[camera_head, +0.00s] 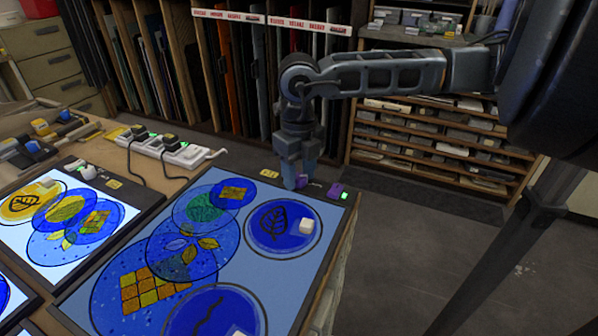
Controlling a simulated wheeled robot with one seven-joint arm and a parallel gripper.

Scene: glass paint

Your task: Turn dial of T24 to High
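A large light panel (312,268) with blue glass pieces lies on the bench, with controls along its far edge. A small purple dial (302,181) on that edge is partly hidden by my gripper. My gripper (296,180) points straight down with its fingertips at the dial. I cannot tell whether the fingers are closed on it or just beside it. A purple block (335,190) and a small green light (344,196) sit to the right. A yellow tag (269,173) sits to the left. I cannot read any T24 label or dial marking.
A second, brighter panel (122,218) with a white dial (88,172) lies at left. A power strip (173,149) with plugs and cables lies behind the panels. A wooden rack (230,70) and shelves (430,140) stand behind.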

